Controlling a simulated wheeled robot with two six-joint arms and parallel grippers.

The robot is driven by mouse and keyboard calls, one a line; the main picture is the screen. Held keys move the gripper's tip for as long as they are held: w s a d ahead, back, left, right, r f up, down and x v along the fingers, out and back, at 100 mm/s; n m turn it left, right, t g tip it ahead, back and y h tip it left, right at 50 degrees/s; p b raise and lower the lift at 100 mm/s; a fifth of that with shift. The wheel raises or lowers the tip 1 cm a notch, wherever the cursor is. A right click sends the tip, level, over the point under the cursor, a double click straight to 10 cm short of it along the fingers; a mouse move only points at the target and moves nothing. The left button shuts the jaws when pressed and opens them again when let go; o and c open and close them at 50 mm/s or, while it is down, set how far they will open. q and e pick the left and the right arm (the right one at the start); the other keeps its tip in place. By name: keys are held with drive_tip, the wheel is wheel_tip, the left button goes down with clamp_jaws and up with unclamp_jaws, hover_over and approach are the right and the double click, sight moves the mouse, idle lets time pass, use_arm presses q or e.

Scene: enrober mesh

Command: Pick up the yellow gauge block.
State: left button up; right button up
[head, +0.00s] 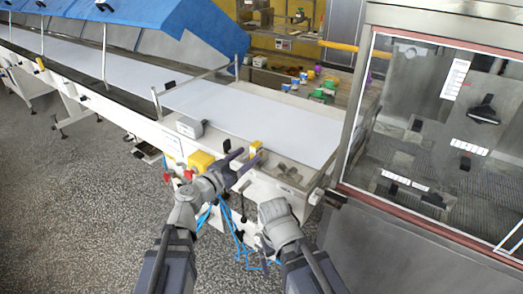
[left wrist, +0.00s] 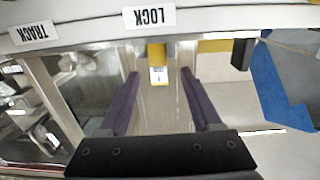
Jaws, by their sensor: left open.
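The yellow gauge block (head: 256,146) stands near the front edge of the white belt in the head view. In the left wrist view the yellow block (left wrist: 157,54) has a white label on its lower end. My left gripper (head: 252,155) is open, with its purple fingers pointing toward the block. In the left wrist view, the block shows in the gap between the left gripper's fingertips (left wrist: 160,73); I cannot tell whether it is between them in depth. My right gripper (head: 272,212) is low in front of the machine; its fingers are hidden.
A glass-fronted cabinet (head: 430,130) stands at right. Blue covers (head: 150,15) are over the belt (head: 240,108). LOCK (left wrist: 149,18) and TRACK (left wrist: 34,32) labels mark a white edge. The belt behind the block is clear.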

use_arm(q)
drive_tip(key=shift+w+d+r, duration=0.15)
drive_tip(key=shift+w+d, duration=0.1)
drive_tip(key=shift+w, duration=0.35)
drive_tip(key=shift+w+d+r, duration=0.1)
drive_tip(key=shift+w+d, duration=0.1)
drive_tip(key=shift+w, duration=0.35)
drive_tip(key=shift+s+d+x, duration=0.1)
drive_tip(key=shift+d+x, duration=0.05)
drive_tip(key=shift+x, duration=1.4)
drive_tip(key=shift+s+d+x, duration=0.15)
drive_tip(key=shift+x, duration=1.35)
drive_tip(key=shift+f, duration=0.1)
drive_tip(key=shift+s, duration=0.1)
clamp_jaws()
